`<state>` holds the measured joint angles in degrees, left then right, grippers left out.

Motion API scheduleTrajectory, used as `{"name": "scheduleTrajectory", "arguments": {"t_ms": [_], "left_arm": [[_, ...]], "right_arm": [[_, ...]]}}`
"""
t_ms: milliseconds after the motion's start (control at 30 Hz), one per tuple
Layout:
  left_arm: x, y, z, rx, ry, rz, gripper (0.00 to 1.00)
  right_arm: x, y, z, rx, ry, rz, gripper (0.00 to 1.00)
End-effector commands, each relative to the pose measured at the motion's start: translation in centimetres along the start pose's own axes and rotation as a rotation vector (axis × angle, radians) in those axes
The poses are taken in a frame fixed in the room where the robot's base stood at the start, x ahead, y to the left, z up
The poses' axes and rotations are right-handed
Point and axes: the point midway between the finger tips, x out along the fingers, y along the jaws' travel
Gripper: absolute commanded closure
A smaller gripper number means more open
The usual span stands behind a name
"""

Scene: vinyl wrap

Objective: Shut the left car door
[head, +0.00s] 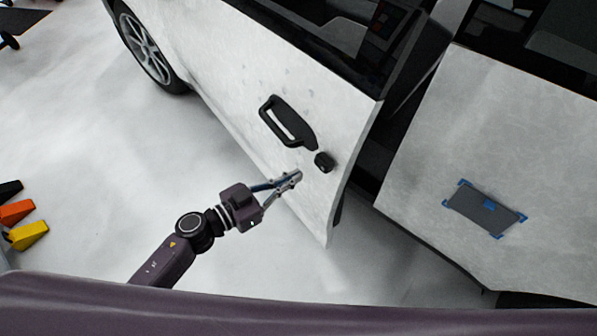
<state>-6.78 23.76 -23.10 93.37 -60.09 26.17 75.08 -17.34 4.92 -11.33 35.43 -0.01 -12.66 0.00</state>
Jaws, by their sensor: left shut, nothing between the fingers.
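The left car door (240,70) is a white panel that stands ajar. A dark gap shows between its rear edge and the car body (410,170). A black door handle (287,122) and a small black lock piece (324,162) sit on its outer face. My left gripper (296,176) is shut and empty, in front of the door's outer face, below the handle and lock piece. I cannot tell whether its fingertips touch the door. My right gripper is not in view.
A dark rectangular patch with blue corner marks (485,210) is on the rear body panel. A wheel (148,45) shows at upper left. Orange (17,212) and yellow (28,234) wedge-shaped pieces lie at the left edge. The floor left of the door is clear.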

Motion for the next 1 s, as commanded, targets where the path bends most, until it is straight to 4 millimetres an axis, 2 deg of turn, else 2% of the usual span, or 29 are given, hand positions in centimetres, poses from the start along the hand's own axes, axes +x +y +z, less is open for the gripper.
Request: {"name": "scheduleTrajectory", "arguments": {"t_ms": [100,200,667,767,1000], "left_arm": [[1.4,-0.1,-0.1,-0.001,0.002,-0.001,1.0],[1.9,-0.1,0.0,0.0,0.0,-0.001,1.0],[2.7,-0.1,0.0,-0.002,0.002,-0.007,1.0],[4.6,-0.5,-0.1,-0.009,0.008,-0.031,1.0],[11.6,-0.8,-0.8,-0.021,0.012,-0.101,1.0]], "right_arm": [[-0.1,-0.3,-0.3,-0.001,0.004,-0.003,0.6],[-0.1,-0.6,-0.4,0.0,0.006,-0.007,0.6],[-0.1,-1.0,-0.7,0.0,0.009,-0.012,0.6],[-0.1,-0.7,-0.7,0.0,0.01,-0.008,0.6],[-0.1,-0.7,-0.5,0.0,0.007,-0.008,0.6]]}}
